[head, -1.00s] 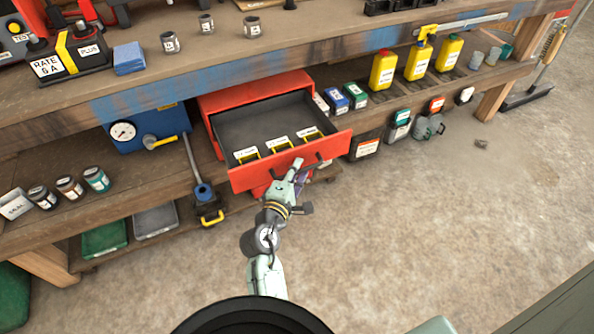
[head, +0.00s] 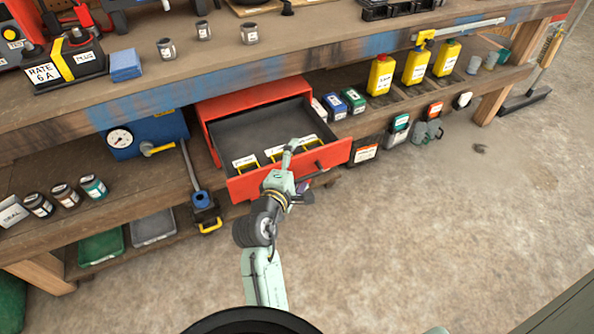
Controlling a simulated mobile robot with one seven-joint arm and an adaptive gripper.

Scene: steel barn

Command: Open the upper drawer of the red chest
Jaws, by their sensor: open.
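The red chest (head: 255,95) sits on the shelf under the workbench. A dark handle part (head: 320,165) shows on the front panel, right of my gripper.
The bench top (head: 215,65) overhangs.

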